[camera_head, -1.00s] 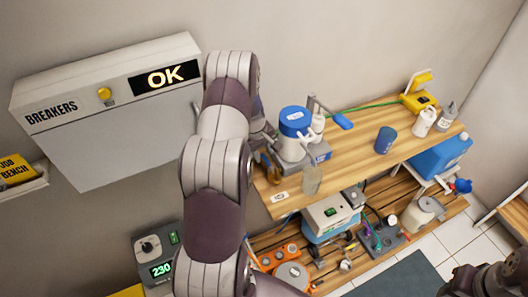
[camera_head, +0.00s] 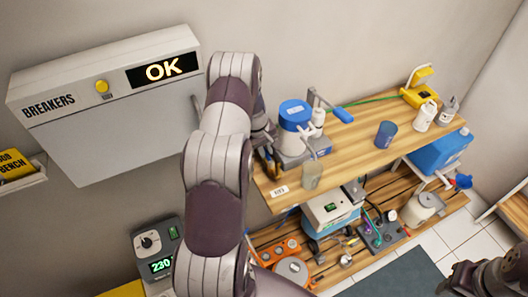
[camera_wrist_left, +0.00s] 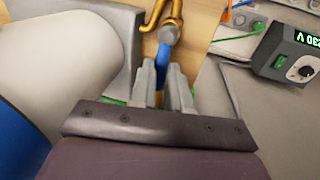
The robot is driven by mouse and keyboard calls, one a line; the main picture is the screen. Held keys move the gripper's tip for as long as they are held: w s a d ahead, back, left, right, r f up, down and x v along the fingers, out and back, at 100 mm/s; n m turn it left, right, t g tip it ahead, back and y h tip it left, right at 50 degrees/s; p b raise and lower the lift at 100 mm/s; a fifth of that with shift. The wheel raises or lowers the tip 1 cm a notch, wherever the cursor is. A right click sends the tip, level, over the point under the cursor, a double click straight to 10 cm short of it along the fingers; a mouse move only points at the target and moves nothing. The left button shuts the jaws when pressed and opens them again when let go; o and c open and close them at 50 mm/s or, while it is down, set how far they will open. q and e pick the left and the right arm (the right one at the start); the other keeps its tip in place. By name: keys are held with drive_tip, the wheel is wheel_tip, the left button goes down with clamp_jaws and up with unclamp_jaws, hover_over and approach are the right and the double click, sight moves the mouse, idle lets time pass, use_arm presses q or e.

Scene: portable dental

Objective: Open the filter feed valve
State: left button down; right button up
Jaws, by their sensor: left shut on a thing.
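The filter unit, a white canister with a blue lid (camera_head: 295,113), stands at the left end of the upper wooden shelf. In the left wrist view, brass pipework (camera_wrist_left: 162,12) ends in a grey round fitting with a small blue lever (camera_wrist_left: 163,62), apparently the feed valve. My left gripper (camera_wrist_left: 161,85) is shut on this blue lever, between its two grey fingers. In the head view my left gripper (camera_head: 265,138) is beside the canister's left side, partly hidden by my arm. Part of my right arm shows at the lower right; its jaws cannot be made out.
A clear glass (camera_head: 312,175) stands at the shelf's front edge. A blue cup (camera_head: 385,134), white bottles and a yellow device (camera_head: 418,96) are farther right. The breaker box (camera_head: 110,110) reads OK on the left wall. The lower shelf (camera_head: 365,262) is crowded.

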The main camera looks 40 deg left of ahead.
use_arm(q)
drive_tip(key=c, duration=1.1)
unclamp_jaws()
wheel_tip(320, 180, up, 12)
drive_tip(key=s+a+b, duration=0.1)
drive_tip(key=s+b, duration=0.1)
drive_tip(key=b, duration=0.1)
drive_tip(key=shift+r, duration=0.25)
